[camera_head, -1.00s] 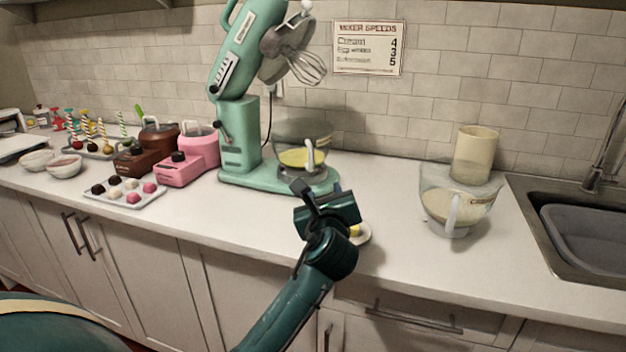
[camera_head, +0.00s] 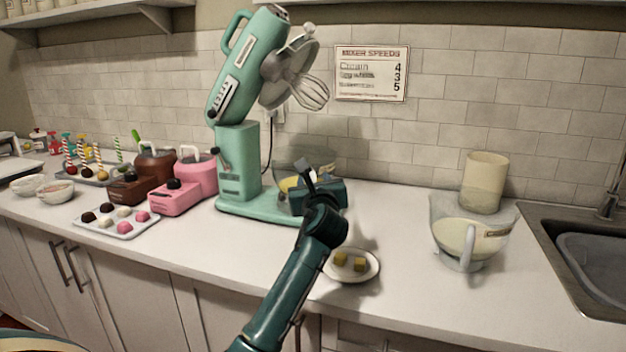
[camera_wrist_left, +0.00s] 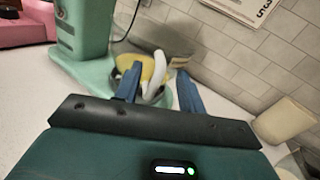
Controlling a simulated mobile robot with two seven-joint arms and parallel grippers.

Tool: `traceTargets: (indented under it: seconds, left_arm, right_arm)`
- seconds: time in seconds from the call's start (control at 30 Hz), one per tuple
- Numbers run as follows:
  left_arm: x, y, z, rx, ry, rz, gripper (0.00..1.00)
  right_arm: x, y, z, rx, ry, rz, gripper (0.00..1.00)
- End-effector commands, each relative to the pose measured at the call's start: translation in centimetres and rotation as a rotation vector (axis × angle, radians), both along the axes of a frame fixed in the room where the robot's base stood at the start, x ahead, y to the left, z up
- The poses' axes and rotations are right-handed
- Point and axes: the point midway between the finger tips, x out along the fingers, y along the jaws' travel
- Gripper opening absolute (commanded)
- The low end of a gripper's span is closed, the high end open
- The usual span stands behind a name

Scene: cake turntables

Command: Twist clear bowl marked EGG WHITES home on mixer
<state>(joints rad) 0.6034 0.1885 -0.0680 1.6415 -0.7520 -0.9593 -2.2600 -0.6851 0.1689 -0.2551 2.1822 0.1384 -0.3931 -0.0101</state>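The teal stand mixer (camera_head: 240,165) stands on the counter with its head tilted up and the whisk (camera_head: 308,92) raised. A clear bowl (camera_head: 288,162) with pale yellow contents sits on its base, partly hidden by my left gripper (camera_head: 312,178). In the left wrist view the bowl (camera_wrist_left: 147,68) lies ahead, and its white handle (camera_wrist_left: 159,66) shows between my two parted fingers (camera_wrist_left: 157,88). I cannot tell whether they touch it. No label is readable on this bowl. A second clear bowl (camera_head: 460,232) with cream-coloured contents and a label too blurred to read stands at the right. My right gripper is out of view.
A small plate (camera_head: 350,273) with yellow cubes lies near the counter's front edge. A beige canister (camera_head: 486,182) and the sink (camera_head: 590,255) are at the right. Pink (camera_head: 177,197) and brown (camera_head: 150,178) appliances and a sweets tray (camera_head: 117,228) stand left.

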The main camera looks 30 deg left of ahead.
Motion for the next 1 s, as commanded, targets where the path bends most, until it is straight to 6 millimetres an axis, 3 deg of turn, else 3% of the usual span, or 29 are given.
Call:
traceTargets:
  seconds: [0.2, 0.57, 1.0]
  left_arm:
    - [1.8, 1.4, 0.0, 0.000, 0.000, 0.001, 0.40]
    - [2.2, 1.7, 0.0, -0.001, -0.001, -0.001, 0.40]
    - [2.2, 1.7, 0.0, -0.001, -0.001, -0.001, 0.05]
  right_arm:
    - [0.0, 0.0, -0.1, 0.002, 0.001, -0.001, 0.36]
    - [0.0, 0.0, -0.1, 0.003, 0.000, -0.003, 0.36]
    - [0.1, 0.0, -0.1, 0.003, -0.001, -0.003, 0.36]
